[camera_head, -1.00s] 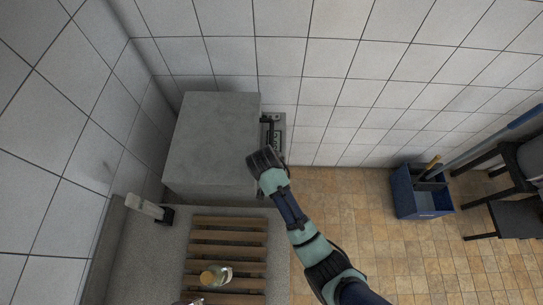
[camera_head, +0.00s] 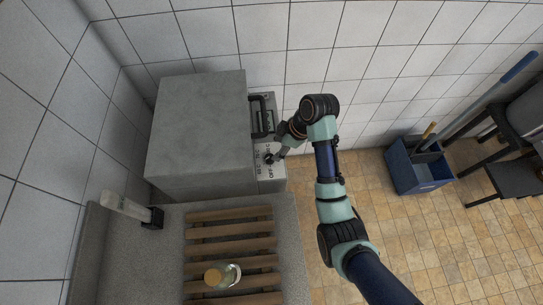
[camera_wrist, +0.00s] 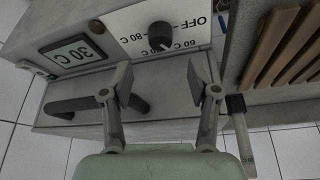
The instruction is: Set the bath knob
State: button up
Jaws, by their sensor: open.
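The bath is a large grey box (camera_head: 198,125) against the wall, with a light control panel on its right side. The black round bath knob (camera_wrist: 160,34) sits on this panel beside printed OFF, 80 C and 60 C labels, upside down in the wrist view. In the head view my gripper (camera_head: 280,147) is at the panel's right, close to the knob (camera_head: 268,158).
A dark bar handle (camera_wrist: 85,104) runs along the bath near my left finger. A slatted wooden rack (camera_head: 230,232) with a bottle (camera_head: 222,275) lies in front. A blue bucket (camera_head: 418,172) is on the floor at right.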

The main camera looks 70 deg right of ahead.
aim_at(269, 157)
jog(key=b+x, duration=0.1)
jog(key=x, duration=0.6)
jog(key=shift+f, duration=0.2)
jog(key=shift+r, duration=0.1)
grip_shut()
